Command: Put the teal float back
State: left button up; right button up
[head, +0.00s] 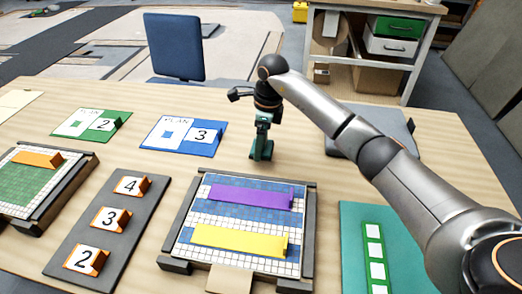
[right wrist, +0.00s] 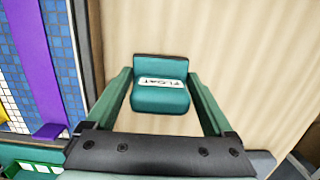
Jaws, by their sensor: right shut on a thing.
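The teal float (right wrist: 160,98) has a pale label reading FLOAT and sits between the two green fingers of my right gripper (right wrist: 160,80). The gripper is shut on it. In the head view my right gripper (head: 263,128) points down over the table behind the blue-and-white mosaic panel, with the teal float (head: 262,150) at its lower end. I cannot tell whether the float touches the table. A teal mat (head: 352,240) lies at the right front, partly hidden by my right arm. My left gripper is not in view.
The mosaic panel's dark frame (head: 312,230) holds purple (head: 250,196) and yellow (head: 238,240) strips. Numbered orange blocks stand on a dark board (head: 80,235). Green (head: 75,125) and blue (head: 170,140) plan cards lie behind. A green strip with white squares (head: 375,265) lies on the mat.

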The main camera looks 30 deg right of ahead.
aim_at(266, 147)
jog(key=shift+f, duration=1.55)
jog(key=shift+f, duration=0.2)
jog(key=o, duration=0.9)
jog(key=r, duration=0.8)
jog(key=s+d+r, duration=0.1)
jog(key=r, duration=0.3)
jog(key=shift+d+r+p, duration=0.1)
jog(key=shift+r+p, duration=0.1)
jog(key=shift+p, duration=0.15)
jog(key=shift+f, duration=0.1)
